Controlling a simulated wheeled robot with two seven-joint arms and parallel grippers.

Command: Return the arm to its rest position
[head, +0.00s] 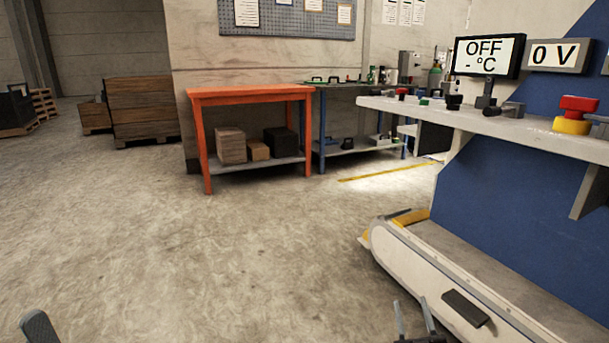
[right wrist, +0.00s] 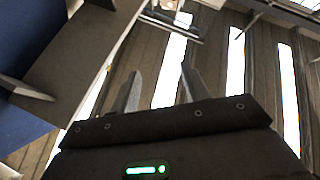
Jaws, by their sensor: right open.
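My right gripper (head: 410,302) shows at the bottom edge of the head view, right of the middle. Its two thin fingers point up and stand apart, with nothing between them. In the right wrist view the same gripper (right wrist: 160,70) is open and empty, its fingers pointing toward the ceiling. A dark grey rounded tip at the lower left of the head view seems to be part of my left arm or gripper; its jaws cannot be made out. I see no microscope arm that I can identify.
A long white housing (head: 440,268) with a black handle lies close to my right gripper. Above it are a white bench (head: 470,118) and blue panel (head: 480,215). An orange table (head: 250,93) stands farther back. The floor (head: 200,260) at left and centre is clear.

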